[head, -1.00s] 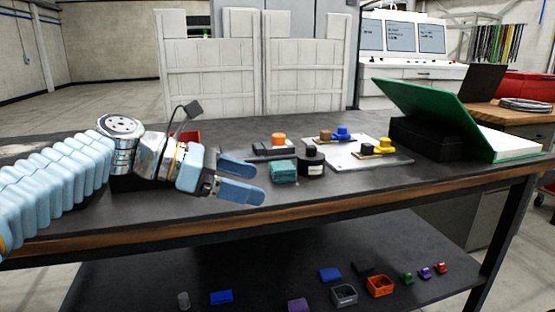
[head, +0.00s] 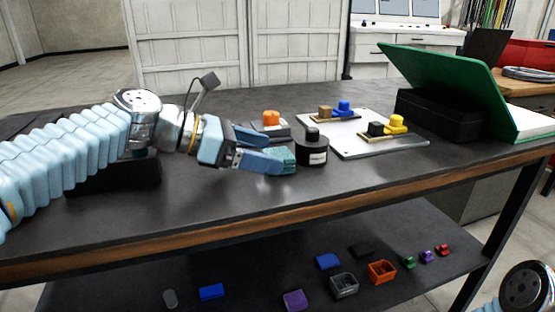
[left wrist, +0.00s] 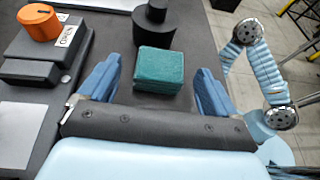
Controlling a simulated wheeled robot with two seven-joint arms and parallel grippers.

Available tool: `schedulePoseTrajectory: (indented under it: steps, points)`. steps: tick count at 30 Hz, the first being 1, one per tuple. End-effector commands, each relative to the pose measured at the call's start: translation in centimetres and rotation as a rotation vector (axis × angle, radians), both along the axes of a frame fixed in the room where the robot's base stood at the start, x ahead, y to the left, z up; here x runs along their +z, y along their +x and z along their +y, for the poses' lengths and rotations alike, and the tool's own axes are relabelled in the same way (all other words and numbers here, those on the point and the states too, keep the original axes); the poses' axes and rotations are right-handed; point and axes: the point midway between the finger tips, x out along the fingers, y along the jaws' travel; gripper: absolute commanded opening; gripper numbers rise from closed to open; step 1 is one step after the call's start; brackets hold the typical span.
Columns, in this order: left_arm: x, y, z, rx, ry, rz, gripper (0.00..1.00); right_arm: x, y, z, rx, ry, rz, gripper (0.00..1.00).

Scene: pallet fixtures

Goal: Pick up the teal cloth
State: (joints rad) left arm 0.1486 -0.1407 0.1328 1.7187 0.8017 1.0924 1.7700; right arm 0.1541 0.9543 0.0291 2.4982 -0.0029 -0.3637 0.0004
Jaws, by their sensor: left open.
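The teal cloth (head: 289,156) is a small folded block lying on the dark tabletop. It also shows in the left wrist view (left wrist: 159,68), straight ahead between the two finger lines. My left gripper (head: 282,153) is open and empty, its blue fingers spread on either side of the cloth's near end. In the head view the fingers partly hide the cloth. Whether they touch it I cannot tell. My right gripper is not in view; only links of my right arm show at the lower right.
A black cylinder (head: 312,149) stands close beside the cloth. An orange-knobbed block (head: 271,118) sits behind it. A light plate (head: 349,142) with yellow and blue knobbed parts lies to the right. The lower shelf (head: 250,283) holds several small parts. The front tabletop strip is clear.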

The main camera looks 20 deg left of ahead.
Motion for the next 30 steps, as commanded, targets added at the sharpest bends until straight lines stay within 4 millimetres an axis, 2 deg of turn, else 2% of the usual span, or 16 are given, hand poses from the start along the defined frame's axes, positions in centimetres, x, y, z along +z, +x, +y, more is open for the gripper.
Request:
schedulePoseTrajectory:
  steps: [4,11,22,30]
  points:
    - [-0.62,0.74,-1.22,-0.001,-0.001,0.001,0.92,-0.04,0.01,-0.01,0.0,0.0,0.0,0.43]
    - [-0.65,0.81,-1.32,0.001,0.0,0.0,0.92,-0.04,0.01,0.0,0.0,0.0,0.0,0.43]
    - [-0.65,0.81,-1.28,0.001,0.0,0.0,0.36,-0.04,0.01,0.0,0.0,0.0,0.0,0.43]
    - [-0.12,0.81,-1.29,0.001,0.001,-0.001,0.36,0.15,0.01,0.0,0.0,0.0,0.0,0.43]
